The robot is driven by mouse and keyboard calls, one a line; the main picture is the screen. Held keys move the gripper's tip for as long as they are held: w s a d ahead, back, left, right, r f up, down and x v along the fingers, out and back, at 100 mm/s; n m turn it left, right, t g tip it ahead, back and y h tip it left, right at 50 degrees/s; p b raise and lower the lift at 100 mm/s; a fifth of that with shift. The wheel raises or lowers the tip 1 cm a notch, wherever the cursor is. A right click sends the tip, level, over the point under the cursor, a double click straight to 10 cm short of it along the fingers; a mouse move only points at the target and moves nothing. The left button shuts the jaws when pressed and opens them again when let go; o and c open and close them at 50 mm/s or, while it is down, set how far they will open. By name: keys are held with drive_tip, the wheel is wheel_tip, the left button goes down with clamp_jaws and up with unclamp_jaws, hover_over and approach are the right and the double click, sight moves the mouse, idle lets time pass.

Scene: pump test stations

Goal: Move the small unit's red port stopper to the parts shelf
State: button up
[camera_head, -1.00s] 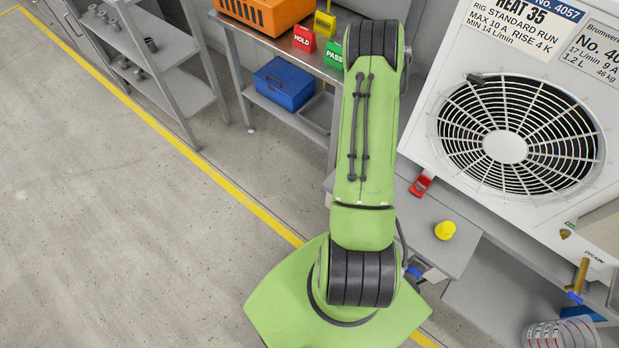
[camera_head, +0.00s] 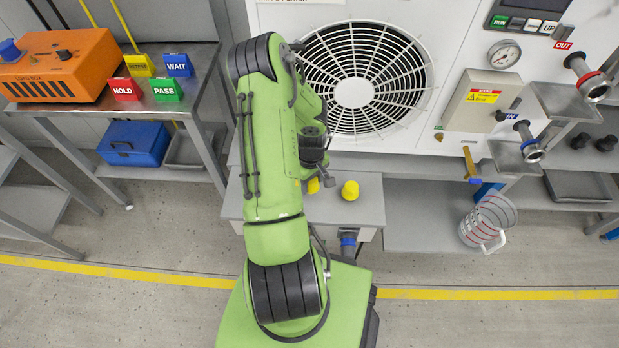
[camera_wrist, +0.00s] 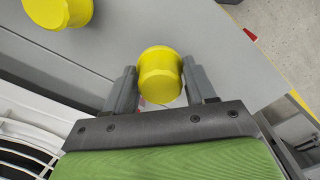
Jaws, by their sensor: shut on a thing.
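My gripper (camera_wrist: 160,70) is shut on a yellow stopper (camera_wrist: 160,78), with one finger on each side of it. In the head view my gripper (camera_head: 322,172) is low over the grey bench top (camera_head: 290,208), and the held stopper (camera_head: 313,186) shows partly behind it. I cannot tell whether the stopper touches the bench. A second yellow stopper (camera_head: 350,190) stands just to the right, apart from the gripper; it also shows in the wrist view (camera_wrist: 57,8).
The white fan unit (camera_head: 270,18) rises behind the bench. A measuring jug (camera_head: 488,222) and metal pipe ends (camera_head: 530,150) are at right. At left are a table with an orange box (camera_head: 60,65), coloured signs (camera_head: 125,88), a blue case (camera_head: 135,143) below, and grey shelving (camera_head: 30,205).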

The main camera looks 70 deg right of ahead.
drive_tip(key=shift+f+b, duration=0.4)
drive_tip(key=shift+f, duration=0.65)
drive_tip(key=shift+f+b, duration=0.4)
drive_tip(key=shift+f, duration=0.1)
drive_tip(key=o, duration=1.2)
drive_tip(key=shift+o, duration=0.2)
wheel_tip(320, 180, up, 16)
drive_tip(key=p, duration=0.4)
drive_tip(key=shift+f, duration=0.1)
